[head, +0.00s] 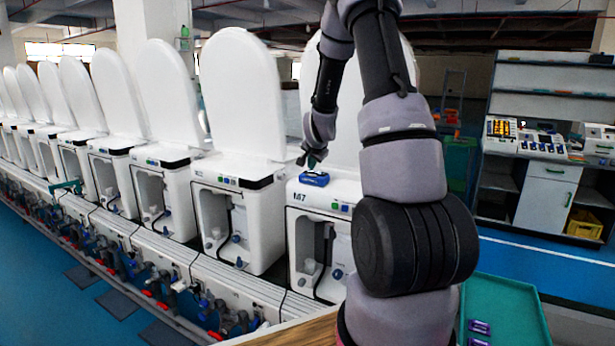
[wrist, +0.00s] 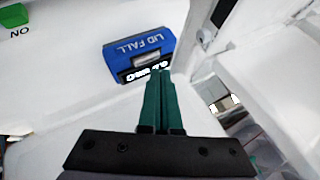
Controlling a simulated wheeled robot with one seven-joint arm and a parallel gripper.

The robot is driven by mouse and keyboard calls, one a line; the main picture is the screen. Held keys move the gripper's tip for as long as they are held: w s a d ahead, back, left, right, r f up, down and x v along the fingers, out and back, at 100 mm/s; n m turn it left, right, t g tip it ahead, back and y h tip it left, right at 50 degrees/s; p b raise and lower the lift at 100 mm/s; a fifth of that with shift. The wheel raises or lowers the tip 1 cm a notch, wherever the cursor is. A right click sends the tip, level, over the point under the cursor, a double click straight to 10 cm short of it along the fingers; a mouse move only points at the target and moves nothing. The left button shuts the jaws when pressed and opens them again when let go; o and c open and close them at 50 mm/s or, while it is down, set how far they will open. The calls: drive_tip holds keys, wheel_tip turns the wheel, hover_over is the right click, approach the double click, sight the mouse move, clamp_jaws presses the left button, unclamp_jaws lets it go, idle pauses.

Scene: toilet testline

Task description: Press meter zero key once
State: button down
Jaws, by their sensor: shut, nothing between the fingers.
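The meter (wrist: 140,50) is a blue box with "LID FALL" on it and a dark display with light digits. It lies on the white top of a toilet unit; the head view shows it as a small blue box (head: 314,179). My gripper (wrist: 161,76) has two green fingers, closed together and empty. In the wrist view the fingertips overlap the display edge of the meter; I cannot tell whether they touch it. In the head view the gripper (head: 311,163) is just above the meter.
A raised white toilet lid (head: 240,95) stands left of the meter's unit, in a row of several. A green tray (head: 505,310) with small purple items is at the lower right.

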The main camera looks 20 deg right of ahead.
drive_tip(key=shift+r, duration=2.55)
